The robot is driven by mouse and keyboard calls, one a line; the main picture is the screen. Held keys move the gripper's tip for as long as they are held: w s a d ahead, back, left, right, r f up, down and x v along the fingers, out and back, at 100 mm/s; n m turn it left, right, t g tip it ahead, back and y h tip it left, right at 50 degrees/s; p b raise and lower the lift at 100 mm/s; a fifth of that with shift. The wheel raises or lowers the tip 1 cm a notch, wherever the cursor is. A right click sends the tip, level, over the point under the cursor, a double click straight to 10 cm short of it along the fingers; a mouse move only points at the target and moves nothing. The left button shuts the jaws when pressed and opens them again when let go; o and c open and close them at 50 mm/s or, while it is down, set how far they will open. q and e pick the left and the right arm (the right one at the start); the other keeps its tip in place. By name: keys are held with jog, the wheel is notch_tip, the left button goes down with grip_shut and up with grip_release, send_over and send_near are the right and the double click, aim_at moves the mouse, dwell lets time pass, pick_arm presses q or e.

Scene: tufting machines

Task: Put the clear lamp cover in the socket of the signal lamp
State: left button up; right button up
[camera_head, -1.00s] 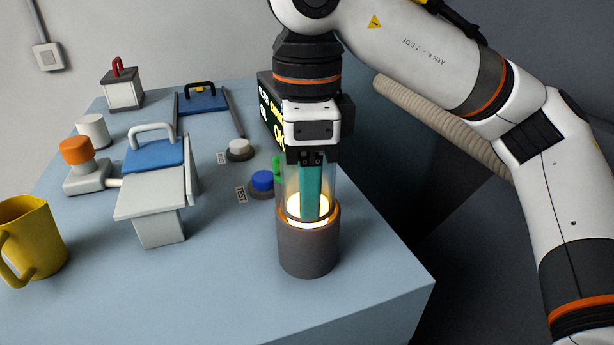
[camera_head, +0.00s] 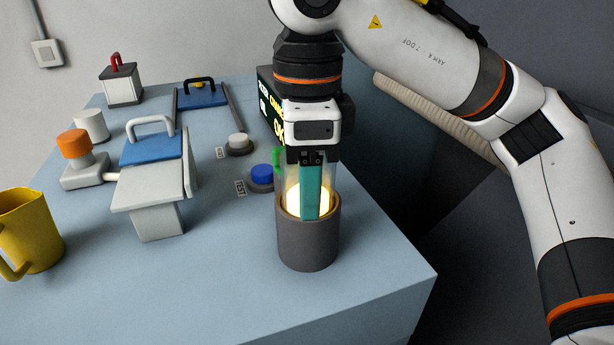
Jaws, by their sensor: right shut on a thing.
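The signal lamp is a dark grey cylinder (camera_head: 308,245) near the table's front right, with a glowing warm light inside its open top socket. The clear lamp cover (camera_head: 290,178) is a see-through tube standing upright over that socket. Its lower end is inside the rim, around the glow. My right gripper (camera_head: 311,210) points straight down from above, its teal finger reaching down at the cover to the level of the socket. It is shut on the cover. How deep the cover sits is hidden by the socket wall. My left gripper is not in view.
A dark display (camera_head: 268,105) stands close behind my right gripper. A blue button (camera_head: 262,174) and a white button (camera_head: 238,141) are left of the lamp. Farther left are a blue-topped block with a handle (camera_head: 150,175) and a yellow mug (camera_head: 30,232). The front table surface is clear.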

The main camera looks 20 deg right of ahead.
jog(key=shift+f, duration=0.25)
